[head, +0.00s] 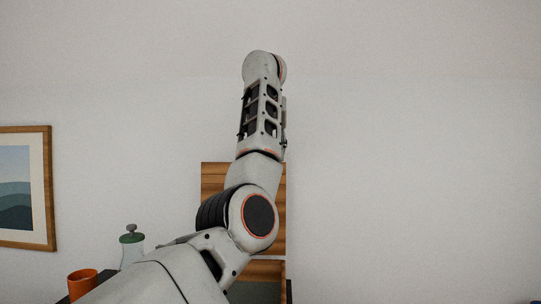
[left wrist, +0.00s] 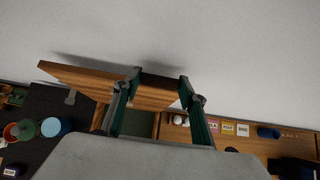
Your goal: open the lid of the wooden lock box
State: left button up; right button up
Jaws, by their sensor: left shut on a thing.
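The wooden lock box (head: 268,268) is low in the middle of the head view, partly hidden by my left arm. Its brown wooden lid (head: 213,178) stands raised, roughly upright, behind the arm. In the left wrist view the lid (left wrist: 85,80) crosses between the fingers of my left gripper (left wrist: 161,90), which is shut on its edge. The box's green interior (left wrist: 138,123) shows below the lid, so the box stands open. The left gripper's fingers are not visible in the head view. My right gripper is in neither view.
A glass jar with a green lid (head: 132,246) and an orange cup (head: 82,284) stand left of the box. A framed picture (head: 48,190) hangs on the wall. Small labelled cards (left wrist: 228,127) lie right of the box in the wrist view.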

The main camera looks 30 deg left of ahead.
pick_arm(q)
jog(key=shift+r, duration=0.25)
jog(key=o, duration=1.6)
jog(key=shift+c, duration=0.2)
jog(key=shift+o, duration=0.2)
jog(key=shift+f, duration=0.1)
jog(key=v, duration=1.2)
jog(key=shift+d+f, duration=0.1)
